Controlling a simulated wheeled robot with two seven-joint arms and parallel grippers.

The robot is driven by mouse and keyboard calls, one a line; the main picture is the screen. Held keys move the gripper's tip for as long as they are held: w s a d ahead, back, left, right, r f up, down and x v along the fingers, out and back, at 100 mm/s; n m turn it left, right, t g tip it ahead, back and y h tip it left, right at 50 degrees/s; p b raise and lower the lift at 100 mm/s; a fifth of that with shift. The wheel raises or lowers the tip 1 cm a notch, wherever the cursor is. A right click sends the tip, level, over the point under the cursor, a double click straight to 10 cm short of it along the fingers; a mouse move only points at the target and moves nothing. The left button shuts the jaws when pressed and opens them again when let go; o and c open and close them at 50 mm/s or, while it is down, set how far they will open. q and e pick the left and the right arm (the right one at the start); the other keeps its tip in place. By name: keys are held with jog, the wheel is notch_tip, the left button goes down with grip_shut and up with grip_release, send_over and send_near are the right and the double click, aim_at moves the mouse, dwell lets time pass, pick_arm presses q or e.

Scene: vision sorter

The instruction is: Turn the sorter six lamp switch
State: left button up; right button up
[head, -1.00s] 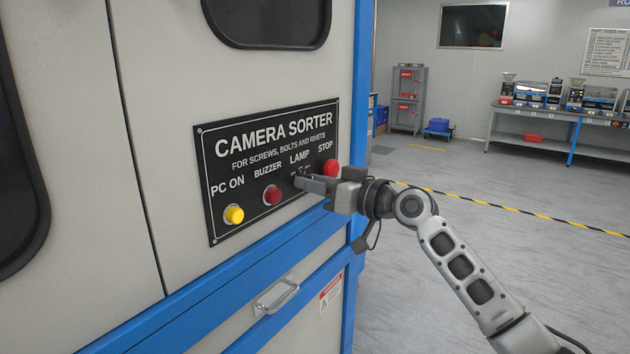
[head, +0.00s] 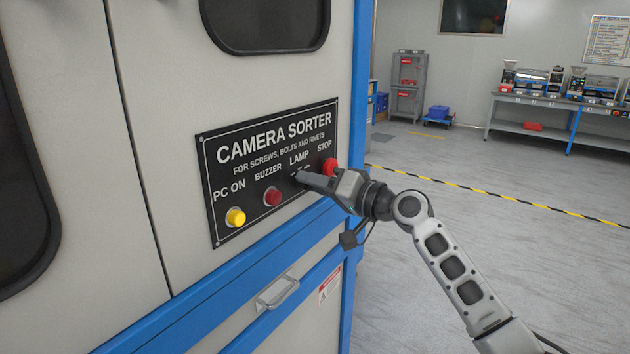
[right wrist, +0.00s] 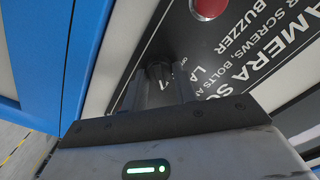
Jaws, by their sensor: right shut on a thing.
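The black CAMERA SORTER panel (head: 222,165) is on the front of the grey and blue cabinet. The lamp switch is a dark rotary knob (right wrist: 158,72) below the LAMP label. My right gripper (head: 301,178) is at the panel and shut on this knob, with one finger on each side of it in the right wrist view (right wrist: 155,92). In the head view my fingers hide most of the knob. My left gripper is not in view.
The red STOP button (head: 330,167) is right beside my right gripper. The red BUZZER button (head: 272,196) and the yellow PC ON button (head: 235,216) are to its left. A metal drawer handle (head: 277,293) sticks out below. The floor to the right is open.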

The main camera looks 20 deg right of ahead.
dwell(0.4)
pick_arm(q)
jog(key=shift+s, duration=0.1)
pick_arm(e)
jog(key=o, duration=0.9)
jog(key=shift+o, duration=0.2)
pick_arm(q)
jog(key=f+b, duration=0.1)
jog(key=b, duration=0.2)
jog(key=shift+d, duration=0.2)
pick_arm(e)
jog(key=v, duration=1.6)
